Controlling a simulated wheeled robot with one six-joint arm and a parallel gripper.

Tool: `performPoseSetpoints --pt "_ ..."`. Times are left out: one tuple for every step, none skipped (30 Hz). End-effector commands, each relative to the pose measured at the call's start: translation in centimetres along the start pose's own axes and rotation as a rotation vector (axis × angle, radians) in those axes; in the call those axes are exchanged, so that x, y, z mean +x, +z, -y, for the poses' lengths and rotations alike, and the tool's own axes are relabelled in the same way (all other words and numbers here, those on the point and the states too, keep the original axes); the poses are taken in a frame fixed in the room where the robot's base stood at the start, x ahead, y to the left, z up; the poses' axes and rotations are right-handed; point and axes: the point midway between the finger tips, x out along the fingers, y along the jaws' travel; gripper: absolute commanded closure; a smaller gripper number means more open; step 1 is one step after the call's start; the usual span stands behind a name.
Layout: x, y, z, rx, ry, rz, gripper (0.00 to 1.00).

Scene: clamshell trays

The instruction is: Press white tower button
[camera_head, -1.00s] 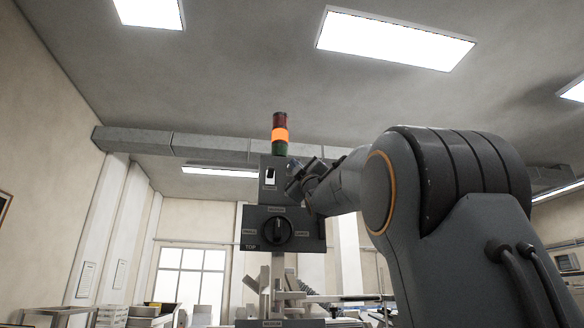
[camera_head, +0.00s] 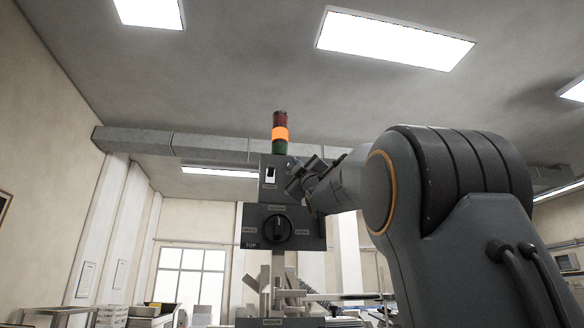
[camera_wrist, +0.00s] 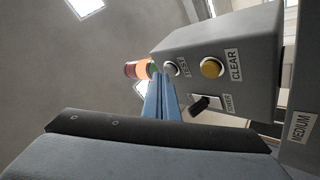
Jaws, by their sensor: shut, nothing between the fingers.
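In the wrist view, a round white button (camera_wrist: 171,69) sits on the side of a grey box (camera_wrist: 212,40), beside a label that seems to read TEST. A yellow button (camera_wrist: 211,67) labelled CLEAR is to its right. My gripper (camera_wrist: 160,76) is shut and empty, and its blue-grey fingers point toward the white button. The tips overlap its left edge in the picture; I cannot tell whether they touch it. In the head view, my gripper (camera_head: 292,180) is at the right side of the box (camera_head: 266,192), and the buttons are hidden there.
A stack light (camera_head: 280,134) with its orange section lit stands on the box. A rocker switch (camera_head: 270,175) is on the box's front. Below is a panel with a black dial (camera_head: 277,229). An air duct (camera_head: 210,146) runs behind.

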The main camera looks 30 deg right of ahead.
Motion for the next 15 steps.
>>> performPoseSetpoints --pt "-0.29 -0.09 -0.04 0.0 0.001 -0.001 1.0" --pt "-0.41 -0.17 -0.11 0.0 0.001 -0.001 1.0" --pt "-0.54 -0.27 -0.22 0.0 0.001 -0.001 1.0" --pt "-0.62 -0.35 -0.3 0.0 0.001 -0.001 1.0" --pt "-0.68 -0.41 -0.37 0.0 0.001 -0.001 1.0" --pt "-0.72 -0.47 -0.42 0.0 0.001 -0.001 1.0" --pt "-0.73 -0.49 -0.46 0.0 0.001 -0.001 1.0" --pt "-0.72 -0.5 -0.47 0.0 0.0 -0.001 1.0" --pt "-0.71 -0.5 -0.48 0.0 0.0 -0.001 1.0" --pt "-0.7 -0.5 -0.48 0.0 0.0 -0.001 1.0" --pt "-0.69 -0.5 -0.49 0.0 0.0 -0.001 1.0" --pt "-0.69 -0.5 -0.49 0.0 0.0 -0.001 1.0" --pt "-0.69 -0.5 -0.49 -0.001 0.0 -0.001 1.0" --pt "-0.69 -0.51 -0.5 0.0 0.0 -0.001 1.0" --pt "-0.75 -0.55 -0.53 -0.001 0.001 -0.001 1.0"
